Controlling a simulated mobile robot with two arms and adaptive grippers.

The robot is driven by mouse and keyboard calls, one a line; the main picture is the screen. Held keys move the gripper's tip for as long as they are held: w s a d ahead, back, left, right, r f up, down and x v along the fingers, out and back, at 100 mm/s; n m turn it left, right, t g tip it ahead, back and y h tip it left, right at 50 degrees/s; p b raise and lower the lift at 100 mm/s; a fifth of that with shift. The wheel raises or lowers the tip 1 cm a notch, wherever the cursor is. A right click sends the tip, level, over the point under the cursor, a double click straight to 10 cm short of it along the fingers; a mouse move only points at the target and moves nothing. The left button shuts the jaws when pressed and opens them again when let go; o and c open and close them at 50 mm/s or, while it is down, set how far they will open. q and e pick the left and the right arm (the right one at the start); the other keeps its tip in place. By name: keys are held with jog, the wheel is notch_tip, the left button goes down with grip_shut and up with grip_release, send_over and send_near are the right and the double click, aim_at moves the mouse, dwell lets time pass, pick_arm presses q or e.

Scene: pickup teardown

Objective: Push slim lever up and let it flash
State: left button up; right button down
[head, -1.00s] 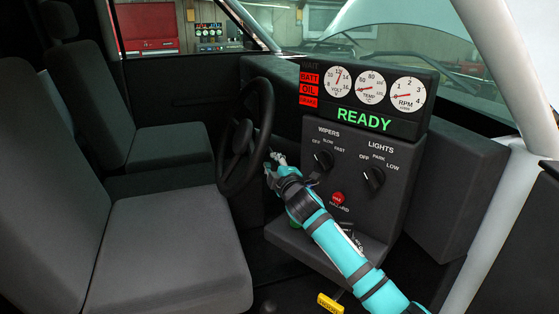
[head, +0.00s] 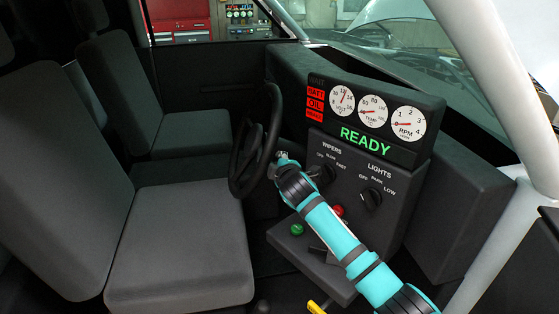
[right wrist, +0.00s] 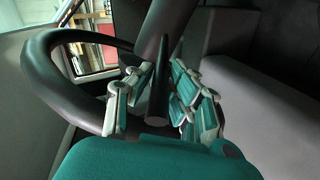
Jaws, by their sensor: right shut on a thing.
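The slim lever (right wrist: 159,85) is a dark, tapered stalk in the right wrist view. It stands between the two finger sets of my right gripper (right wrist: 158,100), which is shut on it. In the head view my right gripper (head: 282,159) is beside the right rim of the black steering wheel (head: 256,140), left of the wipers knob. I cannot make out the lever in that view. My left gripper is not in view.
The dash panel has a wipers knob (head: 322,175), a lights knob (head: 371,200), a red button (head: 338,210) and a green button (head: 297,230). A green READY sign (head: 364,141) is lit below the gauges. Grey seats (head: 185,245) stand on the left.

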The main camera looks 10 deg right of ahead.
jog(key=shift+r, duration=0.2)
jog(key=c, duration=1.5)
grip_release()
jog(key=shift+c, duration=0.2)
jog(key=shift+o, duration=1.4)
jog(key=shift+f, duration=0.1)
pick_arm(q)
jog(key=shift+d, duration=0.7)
pick_arm(e)
jog(key=v, duration=1.2)
jog(key=shift+f, duration=0.1)
